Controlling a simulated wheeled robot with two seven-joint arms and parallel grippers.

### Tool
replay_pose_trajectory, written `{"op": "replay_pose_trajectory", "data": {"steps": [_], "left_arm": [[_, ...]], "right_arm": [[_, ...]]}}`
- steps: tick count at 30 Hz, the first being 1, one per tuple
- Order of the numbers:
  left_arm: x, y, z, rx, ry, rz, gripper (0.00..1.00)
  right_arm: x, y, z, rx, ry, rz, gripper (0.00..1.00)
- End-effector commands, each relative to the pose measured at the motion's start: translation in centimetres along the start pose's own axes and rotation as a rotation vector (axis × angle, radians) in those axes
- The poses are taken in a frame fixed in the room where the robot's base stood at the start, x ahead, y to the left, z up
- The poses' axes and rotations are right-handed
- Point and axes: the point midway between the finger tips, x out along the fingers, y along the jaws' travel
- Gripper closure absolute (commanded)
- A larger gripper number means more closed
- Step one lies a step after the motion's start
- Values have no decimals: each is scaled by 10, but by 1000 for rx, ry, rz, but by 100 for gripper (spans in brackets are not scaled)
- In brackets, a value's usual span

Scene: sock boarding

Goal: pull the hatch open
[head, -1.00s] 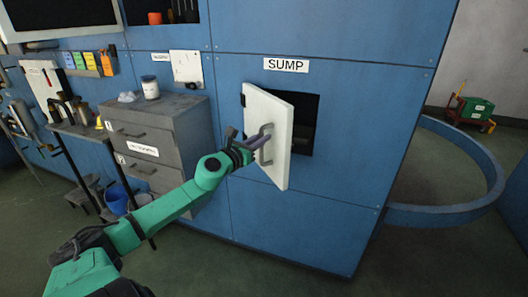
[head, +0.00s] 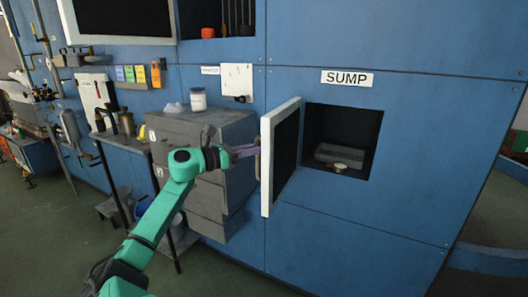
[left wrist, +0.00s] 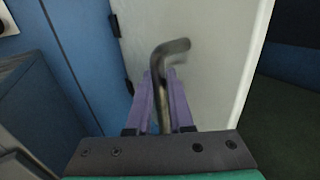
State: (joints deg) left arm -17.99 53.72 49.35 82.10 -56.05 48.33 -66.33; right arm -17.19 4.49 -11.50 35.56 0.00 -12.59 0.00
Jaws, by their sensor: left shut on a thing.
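The hatch (head: 280,155) is a white-edged door with a dark inner face, hinged on its left side below the SUMP label (head: 347,78). It stands swung wide open, out from the blue wall. The dark opening (head: 343,125) shows a grey block (head: 335,153) and a small round pale item (head: 340,167) inside. My left gripper (head: 254,150) is at the door's outer face. In the left wrist view its purple fingers (left wrist: 167,85) are shut around the bent metal handle (left wrist: 172,48) on the white door (left wrist: 215,60). My right gripper is not in view.
A grey drawer cabinet (head: 225,190) stands close to the left of the door, behind my left arm. A white jar (head: 198,99) stands on top of it. A small side table (head: 155,145) is further left. The floor at the front is open.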

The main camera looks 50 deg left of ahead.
Motion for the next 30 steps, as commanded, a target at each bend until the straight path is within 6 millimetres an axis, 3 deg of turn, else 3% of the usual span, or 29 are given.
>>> {"op": "replay_pose_trajectory", "data": {"steps": [18,19,21,30], "left_arm": [[-2,5,3,3,-6,3,100],[-2,5,4,3,-6,3,76],[-2,5,3,3,-5,3,50],[-3,5,1,1,-2,1,50]], "right_arm": [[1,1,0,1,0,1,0],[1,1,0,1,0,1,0],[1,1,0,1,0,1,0],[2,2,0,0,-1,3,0]]}}
